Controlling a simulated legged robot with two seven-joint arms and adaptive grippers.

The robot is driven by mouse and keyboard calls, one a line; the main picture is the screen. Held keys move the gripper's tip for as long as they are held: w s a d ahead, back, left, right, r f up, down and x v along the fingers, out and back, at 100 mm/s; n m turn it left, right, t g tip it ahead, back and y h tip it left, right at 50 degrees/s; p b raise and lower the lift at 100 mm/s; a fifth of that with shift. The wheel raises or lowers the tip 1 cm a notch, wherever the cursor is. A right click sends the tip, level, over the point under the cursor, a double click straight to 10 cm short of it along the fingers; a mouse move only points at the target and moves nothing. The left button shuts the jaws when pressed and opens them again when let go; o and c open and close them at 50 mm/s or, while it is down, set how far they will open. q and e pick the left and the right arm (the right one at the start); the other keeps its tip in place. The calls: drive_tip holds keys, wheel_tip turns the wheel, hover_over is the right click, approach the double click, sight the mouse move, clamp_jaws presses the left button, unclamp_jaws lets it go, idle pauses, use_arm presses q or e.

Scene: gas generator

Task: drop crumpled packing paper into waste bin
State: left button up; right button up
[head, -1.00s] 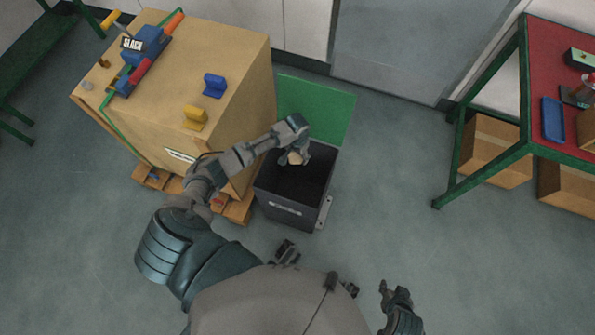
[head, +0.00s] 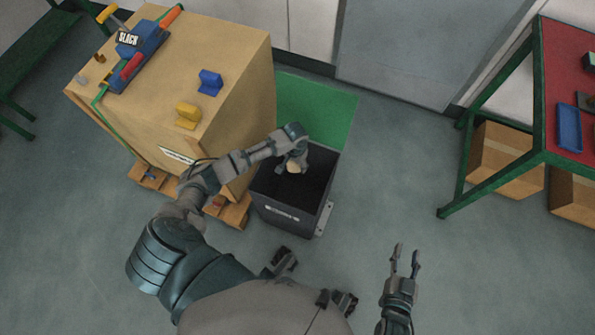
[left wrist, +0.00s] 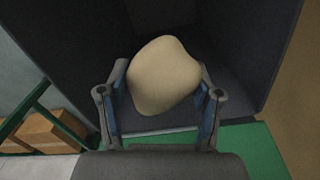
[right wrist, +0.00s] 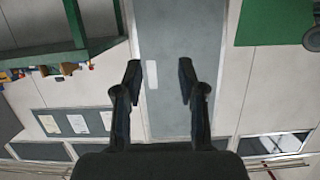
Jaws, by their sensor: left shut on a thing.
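The crumpled packing paper (left wrist: 163,75) is a tan lump between the fingers of my left gripper (left wrist: 160,98) in the left wrist view. In the head view the paper (head: 293,167) shows just below the left gripper (head: 296,157). My left gripper is shut on it and holds it over the open top of the dark grey waste bin (head: 287,211). The bin's dark inside walls fill much of the left wrist view. My right gripper (head: 405,262) is open and empty in the head view, and its spread fingers also show in the right wrist view (right wrist: 160,82).
A large cardboard-coloured crate (head: 222,85) on a pallet stands left of the bin, with tools on top. A green mat (head: 318,110) lies behind the bin. A red-topped green table (head: 560,80) with boxes below is at the right. The floor between is clear.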

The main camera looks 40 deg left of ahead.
use_arm(q)
drive_tip(key=shift+a+f+b, duration=0.55)
drive_tip(key=shift+a+f, duration=0.1)
drive_tip(key=shift+f, duration=0.35)
drive_tip(key=shift+d+r, duration=0.2)
drive_tip(key=shift+d, duration=0.25)
drive_tip(key=o, duration=0.9)
drive_tip(key=shift+a, duration=0.35)
wheel_tip(320, 180, up, 10)
drive_tip(key=shift+d+r, duration=0.1)
drive_tip(key=shift+r, duration=0.1)
drive_tip(key=shift+a+r, duration=0.25)
drive_tip(key=shift+r, duration=0.35)
use_arm(e)
drive_tip(key=r+t, duration=0.1)
drive_tip(key=a+r+t, duration=0.1)
drive_tip(key=w+a+r, duration=0.1)
drive_tip(key=shift+r+t+y, duration=0.35)
drive_tip(key=shift+t+y, duration=0.05)
use_arm(q)
drive_tip(key=shift+d, duration=0.2)
use_arm(e)
drive_tip(key=shift+w+d, duration=0.15)
